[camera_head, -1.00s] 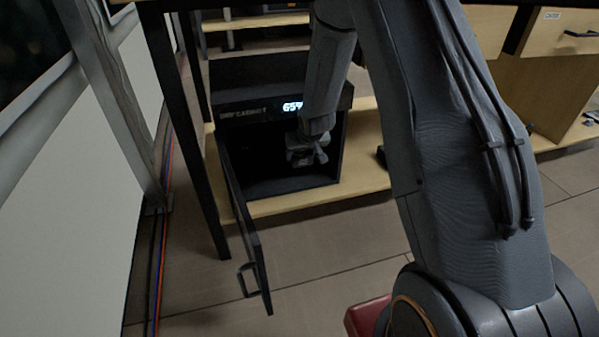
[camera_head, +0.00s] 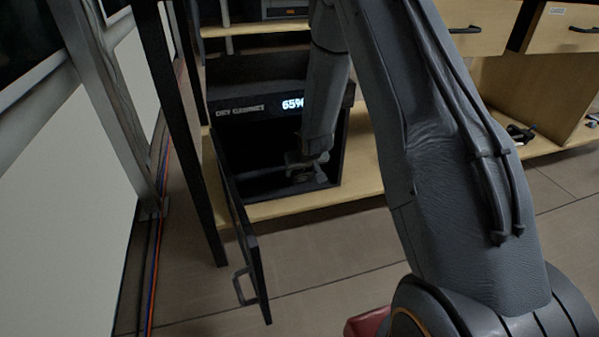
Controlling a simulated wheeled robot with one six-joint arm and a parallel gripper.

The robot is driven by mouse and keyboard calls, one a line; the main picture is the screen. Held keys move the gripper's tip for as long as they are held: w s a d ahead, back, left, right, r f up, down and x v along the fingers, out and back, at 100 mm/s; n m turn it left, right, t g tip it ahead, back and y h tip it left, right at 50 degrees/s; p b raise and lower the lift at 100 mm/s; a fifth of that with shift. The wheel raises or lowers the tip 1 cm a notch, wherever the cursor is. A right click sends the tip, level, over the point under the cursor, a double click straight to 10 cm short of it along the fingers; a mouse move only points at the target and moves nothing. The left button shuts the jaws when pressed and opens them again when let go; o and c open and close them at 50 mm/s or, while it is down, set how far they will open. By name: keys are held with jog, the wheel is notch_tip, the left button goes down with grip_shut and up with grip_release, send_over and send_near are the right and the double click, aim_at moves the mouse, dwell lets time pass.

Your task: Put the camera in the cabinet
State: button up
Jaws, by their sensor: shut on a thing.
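The cabinet (camera_head: 270,102) is a black box marked as a dry cabinet, with a lit 65% readout, standing on a low wooden shelf. Its door (camera_head: 240,235) hangs wide open toward me on the left, with a handle near its free edge. My gripper (camera_head: 304,172) is inside the cabinet's opening, low and toward the right side. It is shut on a dark thing, likely the camera (camera_head: 300,178), which is small, dim and mostly hidden by the gripper and arm. I cannot tell whether it touches the cabinet floor.
The wooden shelf (camera_head: 275,207) runs under the cabinet and to the right. A black table leg (camera_head: 190,150) stands just left of the door. Drawers (camera_head: 475,28) are at upper right. A small dark item (camera_head: 520,134) lies on the shelf at right. A red object (camera_head: 368,322) is low in front.

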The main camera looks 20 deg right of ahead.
jog(key=o, duration=1.6)
jog(key=shift+f, duration=0.1)
jog(key=p+v, duration=0.5)
jog(key=v, duration=0.7)
